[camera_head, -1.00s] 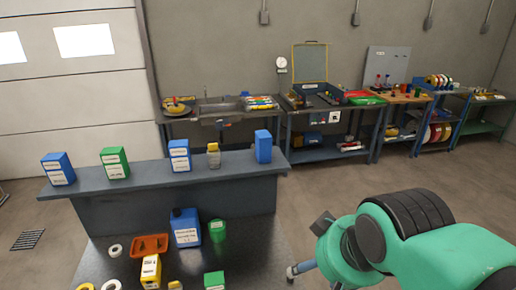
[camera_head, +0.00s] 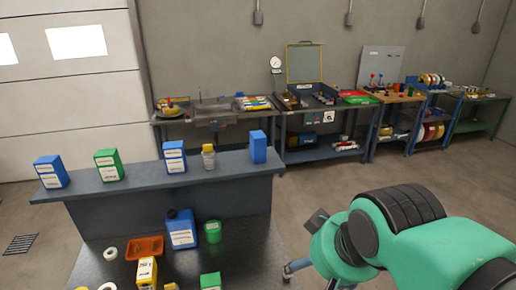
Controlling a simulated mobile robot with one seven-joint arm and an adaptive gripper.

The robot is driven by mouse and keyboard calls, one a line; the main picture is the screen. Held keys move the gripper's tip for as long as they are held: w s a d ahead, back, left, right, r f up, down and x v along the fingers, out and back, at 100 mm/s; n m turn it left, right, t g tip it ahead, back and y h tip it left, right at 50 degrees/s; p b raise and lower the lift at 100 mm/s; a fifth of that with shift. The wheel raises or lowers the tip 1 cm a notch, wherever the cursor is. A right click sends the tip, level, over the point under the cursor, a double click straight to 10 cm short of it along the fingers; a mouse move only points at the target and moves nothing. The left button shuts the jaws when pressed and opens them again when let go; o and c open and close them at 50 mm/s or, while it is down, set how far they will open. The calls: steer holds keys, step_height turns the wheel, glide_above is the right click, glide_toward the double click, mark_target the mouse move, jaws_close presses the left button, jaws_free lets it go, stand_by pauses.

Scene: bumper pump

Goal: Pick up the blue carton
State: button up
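Three blue cartons stand upright on the raised grey shelf in the head view. One with white labels is at the left end (camera_head: 50,172), another with white labels is near the middle (camera_head: 174,157), and a plain-faced one is at the right end (camera_head: 258,147). I cannot tell which one the task means. My green and black arm fills the lower right, apart from the shelf and cartons. Its gripper fingers do not show.
A green carton (camera_head: 109,165) and a yellow-capped bottle (camera_head: 208,157) share the shelf (camera_head: 135,184). The lower dark table holds a blue jug (camera_head: 181,230), a green container (camera_head: 212,231), an orange tray (camera_head: 145,247) and a yellow carton (camera_head: 147,271). Workbenches line the back wall.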

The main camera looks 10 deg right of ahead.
steer(key=w+r+n+g+p, duration=0.1)
steer(key=w+r+n+p, duration=0.15)
steer(key=w+r, duration=0.4)
steer(key=w+r+n+g+p, duration=0.1)
steer(key=w+r+n+p, duration=0.2)
steer(key=w, duration=0.7)
steer(key=w+r+n+g+p, duration=0.1)
steer(key=w+r+n, duration=0.2)
steer(key=w+r, duration=0.4)
steer(key=n+g+p, duration=0.2)
steer(key=n+p, duration=0.4)
steer(key=n, duration=0.3)
glide_above(258, 134)
steer(key=f, duration=0.4)
steer(key=shift+s+f, duration=0.25)
steer(key=shift+s, duration=0.15)
steer(key=shift+w+f+n+g, duration=0.3)
steer(key=shift+w+n, duration=0.05)
steer(key=shift+w, duration=0.05)
steer(key=shift+f, duration=0.1)
steer(key=shift+f, duration=4.2)
